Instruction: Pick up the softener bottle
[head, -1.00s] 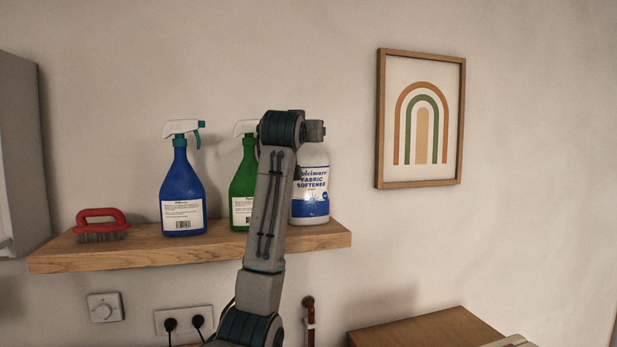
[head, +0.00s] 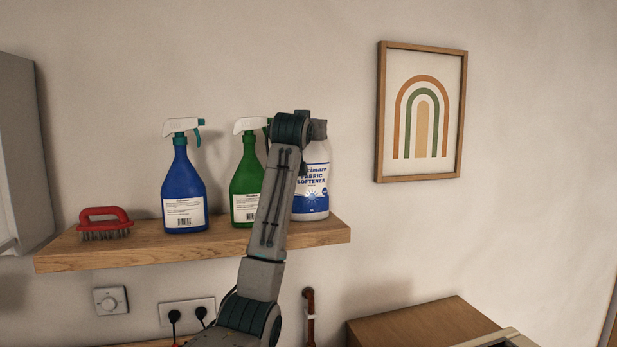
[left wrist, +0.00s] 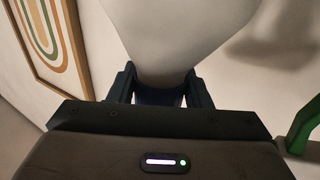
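The softener bottle (head: 312,188) is white with a blue and white label and stands upright at the right end of the wooden shelf (head: 150,256). My left arm crosses in front of its left side and top, hiding part of the label and the cap. In the left wrist view the white bottle body (left wrist: 180,35) narrows to a dark blue part between the two fingers of my left gripper (left wrist: 162,88). The fingers lie on either side of the bottle's top; I cannot tell whether they press on it. My right gripper is not in view.
A green spray bottle (head: 245,185) stands close left of the softener, partly behind my arm. A blue spray bottle (head: 183,190) and a red brush (head: 104,223) stand further left. A framed picture (head: 421,115) hangs on the wall to the right.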

